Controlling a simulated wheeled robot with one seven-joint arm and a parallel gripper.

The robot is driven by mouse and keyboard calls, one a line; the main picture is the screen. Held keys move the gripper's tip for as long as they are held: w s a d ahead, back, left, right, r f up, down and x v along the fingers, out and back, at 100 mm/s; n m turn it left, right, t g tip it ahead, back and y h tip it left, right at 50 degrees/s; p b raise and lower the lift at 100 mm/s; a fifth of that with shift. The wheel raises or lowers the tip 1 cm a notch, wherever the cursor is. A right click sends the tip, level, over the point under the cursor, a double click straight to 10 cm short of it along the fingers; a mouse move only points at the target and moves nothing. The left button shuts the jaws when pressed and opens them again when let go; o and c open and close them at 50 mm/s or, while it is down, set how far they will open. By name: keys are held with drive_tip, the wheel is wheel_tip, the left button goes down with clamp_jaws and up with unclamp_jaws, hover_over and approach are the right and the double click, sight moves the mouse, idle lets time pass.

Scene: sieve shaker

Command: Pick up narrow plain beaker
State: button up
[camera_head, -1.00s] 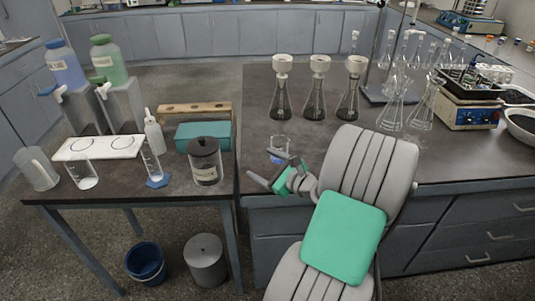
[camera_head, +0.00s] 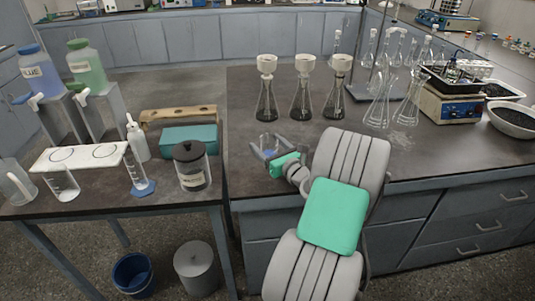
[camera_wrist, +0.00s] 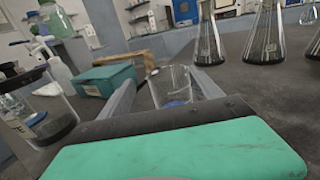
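A small clear glass beaker (camera_head: 268,142) with blue at its bottom stands upright on the dark bench, near its front left edge. It also shows in the wrist view (camera_wrist: 172,86), between the two grey fingers. My gripper (camera_head: 264,150) is low over the bench with its fingers apart, one on each side of the beaker. The wrist view shows my gripper (camera_wrist: 165,80) with a gap between the left finger and the glass. The right finger looks close to the glass; contact there cannot be told. The beaker's lower front is partly hidden by my gripper.
Several dark-bottomed flasks with funnels (camera_head: 302,90) stand behind and right of my gripper. On the left table are a lidded jar (camera_head: 192,168), a teal box (camera_head: 188,139), a squeeze bottle (camera_head: 137,140) and a graduated cylinder (camera_head: 138,172). Bench around the beaker is clear.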

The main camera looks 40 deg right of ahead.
drive_tip(key=c, duration=1.3)
drive_tip(key=shift+c, duration=0.7)
drive_tip(key=shift+r, duration=0.15)
